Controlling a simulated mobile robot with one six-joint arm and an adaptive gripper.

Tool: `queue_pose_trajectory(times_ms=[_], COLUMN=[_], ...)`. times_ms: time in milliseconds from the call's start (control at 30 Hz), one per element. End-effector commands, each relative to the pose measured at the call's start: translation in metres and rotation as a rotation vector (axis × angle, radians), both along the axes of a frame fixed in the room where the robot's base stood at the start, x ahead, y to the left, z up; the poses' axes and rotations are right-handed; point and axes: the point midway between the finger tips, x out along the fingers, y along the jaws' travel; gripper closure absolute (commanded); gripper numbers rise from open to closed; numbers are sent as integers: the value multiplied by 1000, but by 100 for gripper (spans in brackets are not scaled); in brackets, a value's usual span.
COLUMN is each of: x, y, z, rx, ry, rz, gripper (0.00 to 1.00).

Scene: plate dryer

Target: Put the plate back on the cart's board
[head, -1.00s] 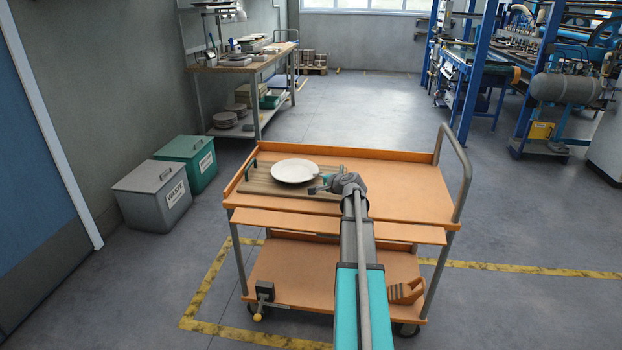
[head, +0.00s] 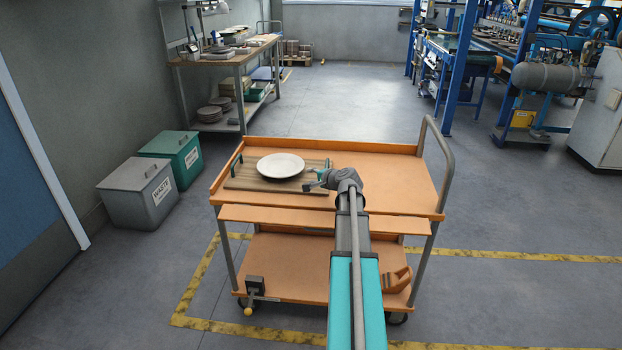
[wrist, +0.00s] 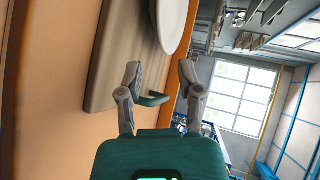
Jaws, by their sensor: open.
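The white plate (head: 280,166) lies flat on the ribbed wooden board (head: 240,184), on the left part of the cart's (head: 390,180) orange top. My gripper (head: 312,180) is just right of the plate, low over the board's right end, and apart from the plate. In the wrist view my gripper (wrist: 160,75) is open with nothing between its fingers. The plate (wrist: 172,20) shows beyond the fingertips there, and the board (wrist: 122,50) lies to the left. A green handle (wrist: 153,99) of the board shows between the fingers, farther off.
The cart has a raised rim and a grey push handle (head: 447,165) on the right. Grey (head: 140,193) and green (head: 173,155) bins stand by the wall at left. A workbench (head: 225,58) with stacked plates stands behind. The cart top's right half is clear.

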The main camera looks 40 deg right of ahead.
Motion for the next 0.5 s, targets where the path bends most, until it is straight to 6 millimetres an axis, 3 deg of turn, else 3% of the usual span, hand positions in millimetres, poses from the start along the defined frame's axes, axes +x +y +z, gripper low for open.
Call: queue_pose_trajectory(times_ms=[333, 500], x=[1, 8], y=[3, 28], z=[-1, -6], rx=[-3, -26], ry=[4, 35], rz=[6, 58], gripper=[53, 53])
